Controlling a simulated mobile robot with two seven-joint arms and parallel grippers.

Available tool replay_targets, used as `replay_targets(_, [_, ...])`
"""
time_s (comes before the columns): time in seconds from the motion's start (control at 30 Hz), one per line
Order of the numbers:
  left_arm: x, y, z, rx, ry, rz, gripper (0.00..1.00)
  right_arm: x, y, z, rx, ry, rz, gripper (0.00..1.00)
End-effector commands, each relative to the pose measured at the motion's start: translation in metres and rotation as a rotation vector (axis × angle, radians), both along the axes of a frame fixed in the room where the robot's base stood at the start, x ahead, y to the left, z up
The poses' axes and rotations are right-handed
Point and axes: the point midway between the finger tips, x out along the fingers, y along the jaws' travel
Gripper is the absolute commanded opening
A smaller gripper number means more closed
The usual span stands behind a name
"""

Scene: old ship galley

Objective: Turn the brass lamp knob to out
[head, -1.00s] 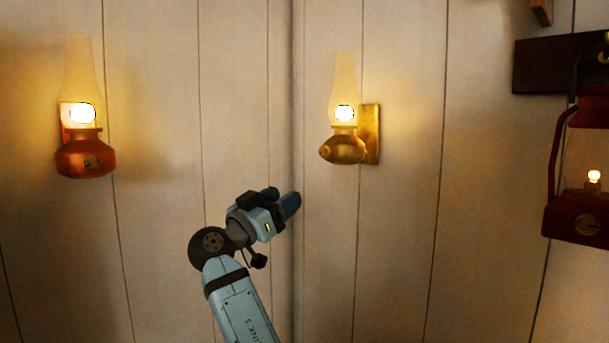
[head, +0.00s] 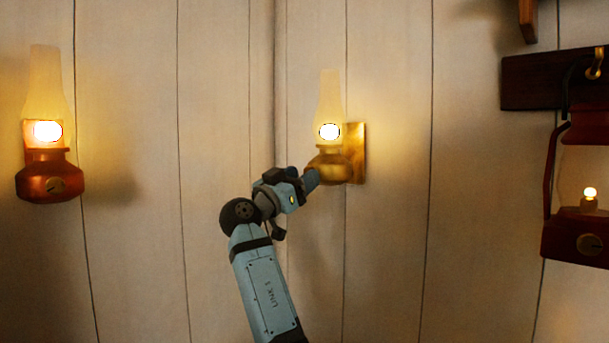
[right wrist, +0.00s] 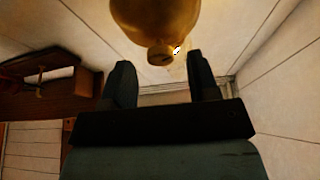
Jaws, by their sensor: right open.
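The brass lamp (head: 340,165) hangs on the wall in the middle of the head view, its flame lit inside a tall glass chimney. My right gripper (head: 311,179) is at the left front of its base and hides the knob there. In the right wrist view the brass lamp (right wrist: 150,18) is at the top, with its round knob (right wrist: 160,55) facing me. The open right gripper's fingers stand on either side of the knob, with gaps to both; how deep it sits between them is hard to tell. My left gripper is not in view.
A lit copper-red lamp (head: 50,180) hangs on the wall at the left. A red lantern (head: 575,235) with a small flame hangs at the right from a dark wooden bracket (head: 530,82). The plank wall between the lamps is bare.

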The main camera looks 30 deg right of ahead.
Motion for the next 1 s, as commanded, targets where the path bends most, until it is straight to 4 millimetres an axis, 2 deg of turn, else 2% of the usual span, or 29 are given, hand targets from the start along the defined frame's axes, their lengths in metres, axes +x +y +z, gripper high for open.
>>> replay_targets(0.2, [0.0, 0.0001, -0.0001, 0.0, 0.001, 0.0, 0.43, 0.0041, -0.0131, 0.0058, 0.0, 0.0, 0.0, 0.55])
replay_targets(0.47, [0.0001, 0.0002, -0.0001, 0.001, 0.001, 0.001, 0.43, 0.0044, -0.014, 0.0061, 0.0, -0.001, 0.001, 0.55])
replay_targets(0.7, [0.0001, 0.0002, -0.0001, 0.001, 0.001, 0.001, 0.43, 0.0043, -0.0139, 0.006, 0.0, -0.001, 0.001, 0.05])
replay_targets(1.0, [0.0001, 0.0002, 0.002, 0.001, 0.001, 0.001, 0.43, 0.0042, -0.0138, 0.0065, -0.009, 0.027, 0.001, 0.05])
